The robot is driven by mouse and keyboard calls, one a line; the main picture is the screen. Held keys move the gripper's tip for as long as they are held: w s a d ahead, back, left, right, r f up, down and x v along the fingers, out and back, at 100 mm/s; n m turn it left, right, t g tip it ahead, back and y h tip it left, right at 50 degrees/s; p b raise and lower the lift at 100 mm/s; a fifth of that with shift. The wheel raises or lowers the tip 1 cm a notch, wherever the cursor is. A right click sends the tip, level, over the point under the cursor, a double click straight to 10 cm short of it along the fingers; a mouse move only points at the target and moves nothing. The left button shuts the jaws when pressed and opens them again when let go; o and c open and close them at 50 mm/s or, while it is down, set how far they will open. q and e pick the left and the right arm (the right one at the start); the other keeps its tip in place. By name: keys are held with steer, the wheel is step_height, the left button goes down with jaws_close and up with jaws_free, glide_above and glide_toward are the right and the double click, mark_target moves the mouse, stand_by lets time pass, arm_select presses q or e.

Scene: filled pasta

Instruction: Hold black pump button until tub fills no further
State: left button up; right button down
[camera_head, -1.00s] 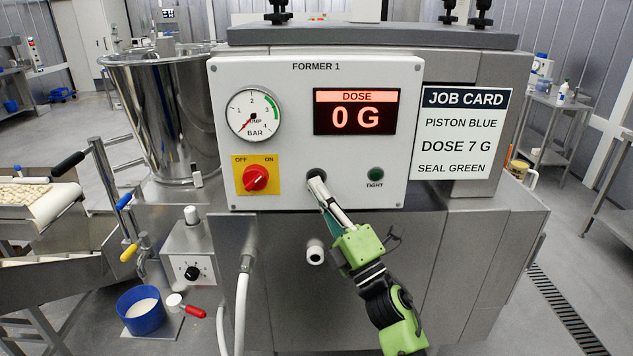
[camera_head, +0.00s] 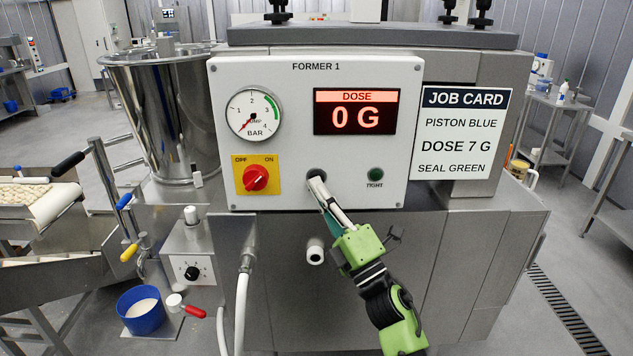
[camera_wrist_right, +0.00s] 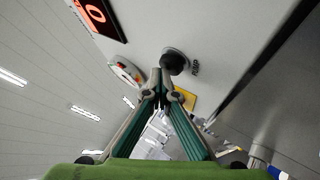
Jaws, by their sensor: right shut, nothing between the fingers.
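The black pump button (camera_head: 317,173) is on the white front panel, mostly covered by my right gripper (camera_head: 316,184) in the head view. In the right wrist view the button (camera_wrist_right: 174,62) shows beside the word PUMP. My right gripper (camera_wrist_right: 161,82) is shut and empty, its fingertips at the button's edge. I cannot tell whether they touch or press it. A blue tub (camera_head: 141,323) with white contents stands at the lower left. My left gripper is not in view.
The panel carries a gauge (camera_head: 254,113) with its needle low, a display (camera_head: 356,112) reading 0 G, a red knob (camera_head: 255,178) and a green TIGHT lamp (camera_head: 376,174). A white nozzle (camera_head: 316,252) sticks out below. A steel hopper (camera_head: 168,115) stands left.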

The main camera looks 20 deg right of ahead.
steer(key=shift+s, duration=0.15)
steer(key=shift+s+a, duration=0.25)
steer(key=shift+s, duration=0.4)
steer(key=s, duration=0.2)
steer(key=s+a, duration=0.1)
steer(key=s, duration=0.1)
steer(key=shift+s+a+p, duration=0.2)
steer(key=shift+s+p, duration=0.2)
